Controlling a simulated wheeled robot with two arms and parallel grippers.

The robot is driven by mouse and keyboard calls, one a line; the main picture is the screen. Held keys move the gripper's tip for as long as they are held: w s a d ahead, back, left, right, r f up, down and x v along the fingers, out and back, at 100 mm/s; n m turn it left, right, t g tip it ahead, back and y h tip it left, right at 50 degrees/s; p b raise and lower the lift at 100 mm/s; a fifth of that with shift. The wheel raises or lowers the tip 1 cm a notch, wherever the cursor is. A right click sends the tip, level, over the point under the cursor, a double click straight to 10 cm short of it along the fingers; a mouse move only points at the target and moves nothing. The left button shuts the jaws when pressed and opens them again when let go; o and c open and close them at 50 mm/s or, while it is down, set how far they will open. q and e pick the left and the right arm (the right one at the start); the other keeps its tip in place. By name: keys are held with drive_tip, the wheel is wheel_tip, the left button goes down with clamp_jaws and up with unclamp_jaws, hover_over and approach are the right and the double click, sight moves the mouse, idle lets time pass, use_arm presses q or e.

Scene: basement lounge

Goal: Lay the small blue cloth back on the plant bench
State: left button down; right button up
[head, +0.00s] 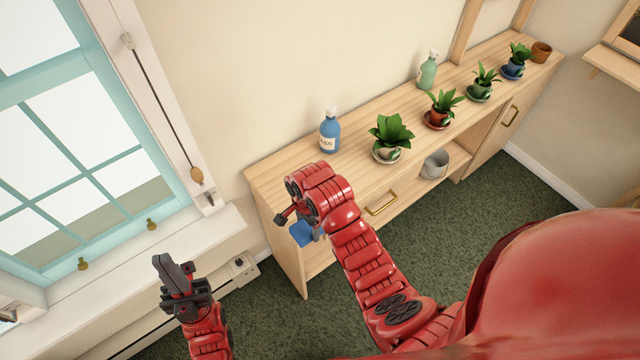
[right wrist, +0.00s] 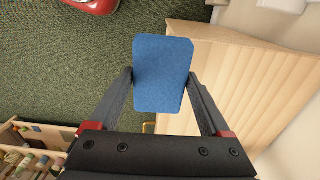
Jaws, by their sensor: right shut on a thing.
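The small blue cloth (right wrist: 163,75) is a flat rectangle between the fingertips of my right gripper (right wrist: 162,88), which is shut on it. In the head view the cloth (head: 302,233) is partly hidden by my right gripper (head: 308,228), in front of the bench's near left end. The plant bench (head: 285,180) is light wood and runs along the wall; its top (right wrist: 250,85) also shows in the right wrist view, beside the cloth. My left gripper (head: 173,272) is raised near the window sill, away from the bench; its finger gap is unclear.
On the bench stand a blue spray bottle (head: 330,132), a green spray bottle (head: 427,72), several potted plants such as the nearest (head: 390,135), and a brown pot (head: 541,52). A grey pot (head: 434,164) sits on the shelf below. The bench's left end looks clear.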

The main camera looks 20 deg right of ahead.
drive_tip(key=w+d+b, duration=0.2)
drive_tip(key=w+b, duration=0.1)
drive_tip(key=shift+d+f, duration=0.15)
drive_tip(key=shift+f, duration=0.25)
drive_tip(key=w+d+b, duration=0.2)
drive_tip(key=w+b, duration=0.1)
drive_tip(key=w+d+f+b, duration=0.1)
drive_tip(key=w+b, duration=0.1)
drive_tip(key=shift+w+d, duration=0.2)
drive_tip(key=shift+d, duration=0.05)
drive_tip(key=shift+w+d+r+b, duration=0.1)
drive_tip(key=shift+w+d+b, duration=0.45)
drive_tip(key=shift+w, duration=0.3)
drive_tip(key=shift+w+d+r+p, duration=0.2)
drive_tip(key=shift+w+r+p, duration=0.15)
drive_tip(key=shift+r+p, duration=0.15)
drive_tip(key=shift+w+d+f, duration=0.15)
drive_tip(key=shift+w+d, duration=0.25)
drive_tip(key=shift+d, duration=0.05)
drive_tip(key=shift+w+d+p, duration=0.1)
drive_tip(key=shift+w+p, duration=0.15)
drive_tip(key=shift+p, duration=0.05)
drive_tip(key=shift+f+p, duration=0.6)
drive_tip(key=shift+f, duration=1.25)
drive_tip(key=o, duration=1)
